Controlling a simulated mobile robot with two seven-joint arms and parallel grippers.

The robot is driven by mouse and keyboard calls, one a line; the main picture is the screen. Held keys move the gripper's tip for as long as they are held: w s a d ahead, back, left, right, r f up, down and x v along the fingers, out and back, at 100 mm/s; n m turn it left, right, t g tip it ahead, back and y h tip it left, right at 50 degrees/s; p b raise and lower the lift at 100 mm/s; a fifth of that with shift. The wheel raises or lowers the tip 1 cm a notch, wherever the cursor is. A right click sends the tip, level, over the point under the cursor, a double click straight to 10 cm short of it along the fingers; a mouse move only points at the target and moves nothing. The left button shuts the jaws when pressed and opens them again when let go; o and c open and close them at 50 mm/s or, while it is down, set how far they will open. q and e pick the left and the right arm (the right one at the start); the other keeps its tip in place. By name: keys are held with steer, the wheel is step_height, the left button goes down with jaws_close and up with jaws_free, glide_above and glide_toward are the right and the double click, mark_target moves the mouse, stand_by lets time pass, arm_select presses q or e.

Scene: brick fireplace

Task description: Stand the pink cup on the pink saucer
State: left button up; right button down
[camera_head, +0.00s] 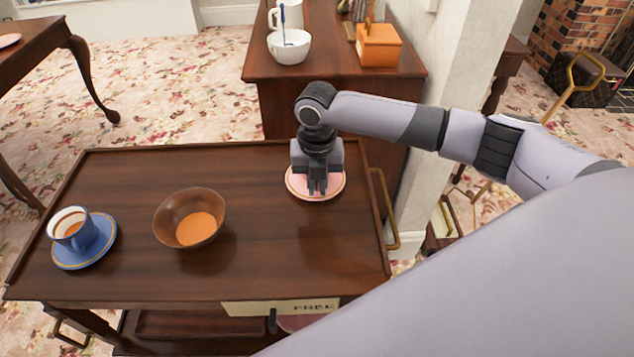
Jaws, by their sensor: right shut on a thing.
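The pink saucer (294,190) lies near the right end of the dark wooden cart top. My right gripper (318,192) points straight down over it. Its fingers are close together, shut on the pink cup, with their tips low over the saucer's near half. The gripper's body and fingers hide the cup, so I cannot tell whether it touches the saucer or stands upright. My left gripper is not in view.
A brown bowl (176,212) with orange contents stands mid-cart. A blue cup (84,236) sits on a blue saucer (70,262) at left. Behind, a cabinet holds a white bowl (288,50) and an orange box (379,48). The cart's front middle is clear.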

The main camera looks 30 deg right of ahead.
steer(key=shift+f, duration=0.1)
steer(key=c, duration=1.1)
jaws_free()
steer(key=shift+c, duration=0.2)
step_height(320, 180, up, 12)
